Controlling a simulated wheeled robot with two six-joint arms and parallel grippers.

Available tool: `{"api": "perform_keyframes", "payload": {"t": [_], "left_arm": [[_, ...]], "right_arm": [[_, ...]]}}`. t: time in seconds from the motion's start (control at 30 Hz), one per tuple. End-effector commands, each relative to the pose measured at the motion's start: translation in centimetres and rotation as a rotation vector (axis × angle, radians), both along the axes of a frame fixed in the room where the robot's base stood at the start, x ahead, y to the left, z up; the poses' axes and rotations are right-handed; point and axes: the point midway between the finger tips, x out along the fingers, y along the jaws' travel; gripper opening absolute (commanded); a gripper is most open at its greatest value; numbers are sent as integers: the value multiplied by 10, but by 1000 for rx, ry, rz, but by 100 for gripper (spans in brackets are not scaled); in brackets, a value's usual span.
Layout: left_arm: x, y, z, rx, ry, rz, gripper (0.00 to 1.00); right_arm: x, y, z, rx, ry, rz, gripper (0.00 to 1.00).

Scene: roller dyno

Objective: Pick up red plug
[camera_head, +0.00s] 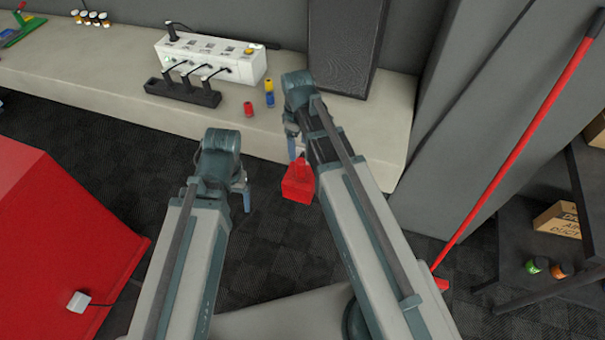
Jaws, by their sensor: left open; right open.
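A small red cylinder (249,109), which looks like the red plug, stands upright on the grey ledge (120,98), near its front edge. A yellow piece (269,85) and a blue piece (270,99) are beside it on the right. My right gripper (292,146) points down to the right of and nearer than the red plug, apart from it; it is open. My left gripper (243,196) points down over the dark floor, well short of the ledge, and is open and empty. Both grippers' fingers are partly hidden by their own wrists.
A red block-like object (298,188) shows just below my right gripper; I cannot tell what supports it. A dark speaker-like box (345,45) stands right. A red cabinet (60,220) is left.

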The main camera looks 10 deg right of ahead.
Motion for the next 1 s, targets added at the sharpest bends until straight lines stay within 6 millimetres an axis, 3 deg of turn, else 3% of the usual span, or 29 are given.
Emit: {"api": "perform_keyframes", "payload": {"t": [0.03, 0.3, 0.73, 1.0], "left_arm": [[0, 0, -15, 0, 0, 0, 82], [0, 0, -53, 0, 0, 1, 82], [0, 0, -64, 0, 0, 0, 82], [0, 1, -95, 0, 0, 0, 82]], "right_arm": [[0, 0, -15, 0, 0, 0, 78], [0, 0, -53, 0, 0, -1, 78], [0, -1, -64, 0, 0, -1, 78], [0, -5, -96, 0, 0, -1, 78]]}}
